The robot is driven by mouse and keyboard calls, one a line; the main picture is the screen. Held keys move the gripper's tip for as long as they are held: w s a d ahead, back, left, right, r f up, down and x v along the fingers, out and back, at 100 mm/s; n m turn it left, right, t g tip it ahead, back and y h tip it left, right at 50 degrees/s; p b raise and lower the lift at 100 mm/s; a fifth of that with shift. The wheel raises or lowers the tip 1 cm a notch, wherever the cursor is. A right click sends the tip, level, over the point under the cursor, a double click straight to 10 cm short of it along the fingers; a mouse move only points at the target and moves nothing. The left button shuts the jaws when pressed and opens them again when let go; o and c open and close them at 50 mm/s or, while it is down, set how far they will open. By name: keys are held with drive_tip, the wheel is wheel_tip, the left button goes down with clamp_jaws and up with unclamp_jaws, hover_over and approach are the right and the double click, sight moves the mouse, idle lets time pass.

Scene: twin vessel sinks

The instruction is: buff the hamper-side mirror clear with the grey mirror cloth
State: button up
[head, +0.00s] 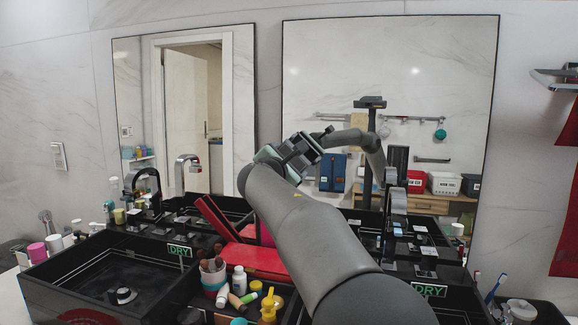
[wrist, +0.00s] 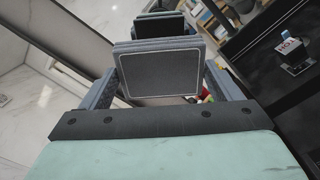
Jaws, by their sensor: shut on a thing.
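Two wall mirrors show in the head view: the left mirror (head: 134,90) and the larger right mirror (head: 450,70). No hamper is plain to me, so I cannot tell which is the hamper-side one. Both look clear, with no distinct smear. My gripper (head: 306,148) is raised in front of the right mirror's lower left part. In the wrist view my gripper (wrist: 160,100) is shut on the grey mirror cloth (wrist: 158,72), a dark, flat pad with a pale border line. A matching pad reflection shows beyond it, with a gap, so the cloth looks apart from the glass.
Chrome taps (head: 188,170) stand below the mirrors. A black basin (head: 60,292) is at the left front, with a DRY sign (head: 180,250) beside it. Bottles and brushes crowd the middle front, beside a red box (head: 258,262). A glass jar (head: 520,311) stands at the right front.

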drive_tip(key=shift+s+a+r+b, duration=0.15)
drive_tip(key=shift+s+b, duration=0.3)
drive_tip(key=shift+s, duration=0.3)
drive_tip(key=shift+s+a+f+b, duration=0.15)
drive_tip(key=shift+s+b, duration=0.3)
drive_tip(key=shift+s, duration=0.25)
drive_tip(key=shift+r, duration=0.15)
